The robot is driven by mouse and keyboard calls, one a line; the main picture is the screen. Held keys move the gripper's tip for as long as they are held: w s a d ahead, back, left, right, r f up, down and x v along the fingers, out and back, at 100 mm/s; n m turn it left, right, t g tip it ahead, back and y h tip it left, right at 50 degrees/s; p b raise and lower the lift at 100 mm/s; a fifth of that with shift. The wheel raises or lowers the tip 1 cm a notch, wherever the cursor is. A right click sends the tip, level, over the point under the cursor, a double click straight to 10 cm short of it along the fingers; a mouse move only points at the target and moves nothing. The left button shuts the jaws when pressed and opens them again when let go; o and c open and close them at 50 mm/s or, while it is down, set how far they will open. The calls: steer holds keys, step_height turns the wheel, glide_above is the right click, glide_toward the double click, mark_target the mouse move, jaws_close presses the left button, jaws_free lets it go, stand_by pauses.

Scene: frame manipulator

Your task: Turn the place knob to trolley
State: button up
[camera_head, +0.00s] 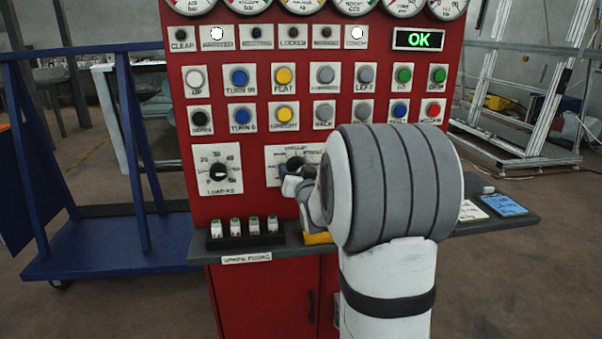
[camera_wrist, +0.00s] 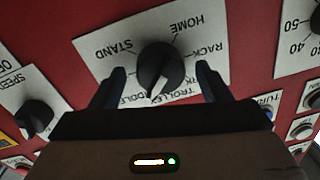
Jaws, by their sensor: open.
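The place knob (camera_wrist: 160,66) is a black round knob on a white label plate (camera_wrist: 105,47), seen upside down in the wrist view. STAND, HOME and RACK show around it, with TROLLEY along the lower edge, partly hidden by my gripper. The knob's white pointer points down, slightly left, towards the lower labels; I cannot tell exactly which one. My gripper (camera_wrist: 160,80) is open, one finger on each side of the knob, with gaps visible between fingers and knob. In the head view the knob (camera_head: 292,164) is partly covered by my gripper (camera_head: 289,184).
The red panel (camera_head: 258,205) carries buttons, gauges and a lit OK display (camera_head: 418,39). The load knob (camera_head: 218,171) is left of the place knob. A speed knob (camera_wrist: 35,117) shows in the wrist view. A grey shelf (camera_head: 203,254) juts out below, holding several small items.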

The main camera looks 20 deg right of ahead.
steer(key=shift+c, duration=0.4)
steer(key=c, duration=0.9)
steer(key=shift+d+b, duration=0.1)
steer(key=shift+b, duration=0.2)
steer(key=shift+f+n, duration=0.1)
steer(key=shift+n, duration=0.2)
steer(key=shift+n+g+b, duration=0.3)
steer(key=shift+n+b, duration=3.7)
steer(key=shift+b, duration=1)
